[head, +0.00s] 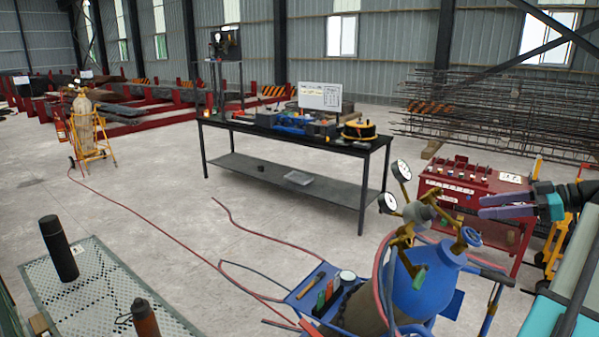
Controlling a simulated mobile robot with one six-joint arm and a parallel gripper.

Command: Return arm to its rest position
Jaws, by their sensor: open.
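My gripper (494,206) shows at the right of the head view, at the end of my arm, which comes in from the right edge. Its two purple-grey fingers point left, with a gap between them and nothing held. In the picture it overlaps the lower part of a red control box (465,190) with knobs on top. It appears above and to the right of a blue gas cylinder (425,290); the distance between them is hard to tell.
Pressure gauges (388,202) and brass valves top the cylinder. A cart tray (318,300) holds tools. A workbench (345,146) stands mid-room, rebar (480,115) behind. A perforated table (100,290) holds bottles. Red hoses (150,228) cross the floor. Floor left of the bench is mostly clear.

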